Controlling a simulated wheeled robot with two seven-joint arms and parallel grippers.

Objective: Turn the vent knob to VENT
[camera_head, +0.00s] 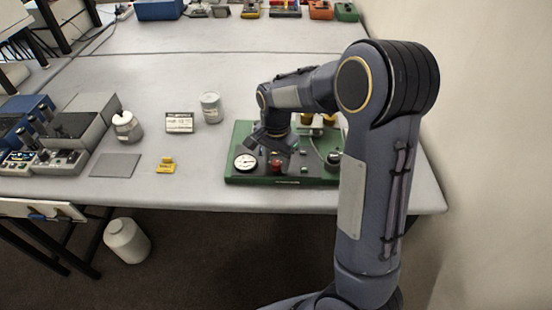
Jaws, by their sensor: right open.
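A green panel (236,176) lies on the grey table near its front right edge. A round white dial gauge (246,162) sits at its left front, and a small red knob (276,165) shows to the right of the gauge. I cannot read any VENT label at this size. My right gripper (277,150) points down over the panel, just above and behind the red knob. It is open; whether a finger touches the knob cannot be told. My right arm hides part of the panel's right side. My left gripper is not in view.
On the table (215,185) left of the panel are a white canister (210,107), a small sign (179,122), a yellow block (166,165), a white jar (127,126) and a grey plate (115,165). Instruments (60,160) stand further left. A wall borders the right side.

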